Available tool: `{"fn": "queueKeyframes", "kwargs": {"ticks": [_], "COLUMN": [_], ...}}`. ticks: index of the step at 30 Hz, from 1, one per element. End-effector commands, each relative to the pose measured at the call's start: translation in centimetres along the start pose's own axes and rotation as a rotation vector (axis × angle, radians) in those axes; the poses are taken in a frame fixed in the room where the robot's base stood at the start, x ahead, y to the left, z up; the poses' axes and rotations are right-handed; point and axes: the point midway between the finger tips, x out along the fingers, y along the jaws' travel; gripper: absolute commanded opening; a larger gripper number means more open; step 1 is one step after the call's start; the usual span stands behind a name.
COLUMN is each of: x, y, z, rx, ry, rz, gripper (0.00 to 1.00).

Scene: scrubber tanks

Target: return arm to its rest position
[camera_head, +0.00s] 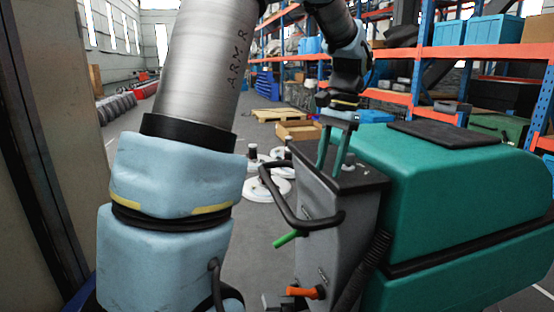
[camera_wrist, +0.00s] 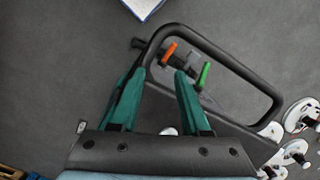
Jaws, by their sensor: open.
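My gripper (camera_head: 329,172) is open and empty, its two teal fingers pointing down over the rear console of the teal scrubber machine (camera_head: 450,190). My arm comes in from the upper part of the head view, bent and raised. The black loop handle (camera_head: 300,222) is beside and below the fingers; it also shows in the wrist view (camera_wrist: 235,65). I cannot tell whether the fingers touch the console.
The machine has a green lever (camera_head: 286,239) and an orange lever (camera_head: 304,292). White discs (camera_head: 268,188) lie on the floor behind it. Blue and orange shelving (camera_head: 420,55) stands at the back right. A wall panel (camera_head: 38,150) is close on the left. Grey floor is open between.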

Motion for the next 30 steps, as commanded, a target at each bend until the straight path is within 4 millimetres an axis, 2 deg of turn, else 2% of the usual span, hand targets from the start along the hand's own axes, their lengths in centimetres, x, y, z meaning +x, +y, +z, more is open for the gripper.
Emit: {"fn": "queueKeyframes", "kwargs": {"ticks": [3, 6, 9, 12, 15, 19, 30], "x": [4.2, 8.0, 11.0, 13.3, 14.6, 15.3, 15.3], "y": [-2.8, -4.3, -4.9, -4.9, -4.7, -4.6, -4.6], "z": [4.2, 8.1, 11.8, 14.8, 16.6, 17.6, 17.6], "rx": [-0.183, -0.36, -0.521, -0.647, -0.73, -0.775, -0.775], "ry": [0.067, 0.136, 0.197, 0.243, 0.274, 0.292, 0.293], "rz": [0.028, 0.047, 0.058, 0.062, 0.063, 0.062, 0.061], "gripper": [0.46, 0.46, 0.46, 0.46, 0.46, 0.46, 0.46]}}
